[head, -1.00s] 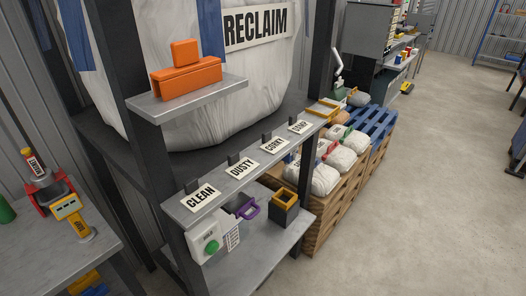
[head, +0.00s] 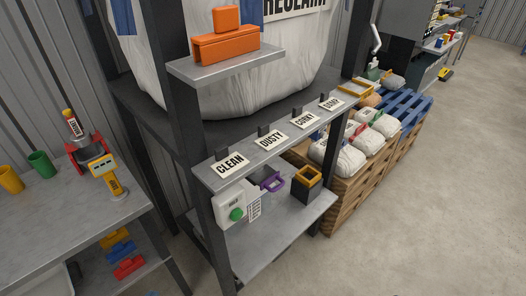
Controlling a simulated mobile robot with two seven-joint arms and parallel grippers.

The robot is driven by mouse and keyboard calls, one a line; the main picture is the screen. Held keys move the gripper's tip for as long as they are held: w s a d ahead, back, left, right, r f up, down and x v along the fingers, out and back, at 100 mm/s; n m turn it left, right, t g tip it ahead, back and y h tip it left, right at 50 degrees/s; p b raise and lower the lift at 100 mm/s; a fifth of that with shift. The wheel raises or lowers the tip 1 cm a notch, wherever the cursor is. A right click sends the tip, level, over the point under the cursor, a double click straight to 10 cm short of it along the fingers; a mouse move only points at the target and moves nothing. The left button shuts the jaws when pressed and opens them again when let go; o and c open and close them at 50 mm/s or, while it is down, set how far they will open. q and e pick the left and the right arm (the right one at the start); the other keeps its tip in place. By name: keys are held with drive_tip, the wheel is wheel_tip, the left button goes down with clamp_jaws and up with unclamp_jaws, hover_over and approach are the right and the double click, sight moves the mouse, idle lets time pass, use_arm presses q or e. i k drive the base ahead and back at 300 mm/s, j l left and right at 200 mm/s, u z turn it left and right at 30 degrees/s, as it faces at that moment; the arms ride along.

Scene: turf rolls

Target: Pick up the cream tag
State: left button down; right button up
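I cannot single out one cream tag for certain. Several off-white cards lie along the narrow grey shelf (head: 243,182) in the middle. They include the CLEAN card (head: 230,164), the DUSTY card (head: 271,139), the CORKY card (head: 305,120) and a last card (head: 332,104) whose word is hard to read. A small dark block stands behind each card. A white printed sheet (head: 254,208) hangs below the shelf by a white box with a green button (head: 236,214). Neither of my grippers is in view.
An orange block (head: 226,47) sits on the upper shelf before a large white bag (head: 290,60). A purple handle (head: 272,182) and a dark yellow-rimmed bin (head: 307,182) are lower down. A bench with cups and a yellow device (head: 104,168) stands left.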

sight(268, 140)
drive_tip(key=k+j, duration=0.15)
drive_tip(key=k, duration=0.2)
drive_tip(key=k+j, duration=0.15)
drive_tip(key=k, duration=0.2)
drive_tip(key=k+j, duration=0.2)
drive_tip(key=k, duration=0.15)
drive_tip(key=u, duration=0.35)
drive_tip(key=i+l+u, duration=0.1)
drive_tip(key=l+u, duration=0.15)
drive_tip(key=u, duration=0.25)
drive_tip(key=i+l+u, duration=0.1)
drive_tip(key=l+u, duration=0.2)
drive_tip(key=u, duration=0.2)
drive_tip(key=l+u, duration=0.45)
drive_tip(key=l, duration=0.35)
drive_tip(key=l+u, duration=0.2)
drive_tip(key=l, duration=0.7)
drive_tip(key=k+l+u, duration=0.2)
drive_tip(key=l, duration=0.65)
drive_tip(key=i, duration=0.1)
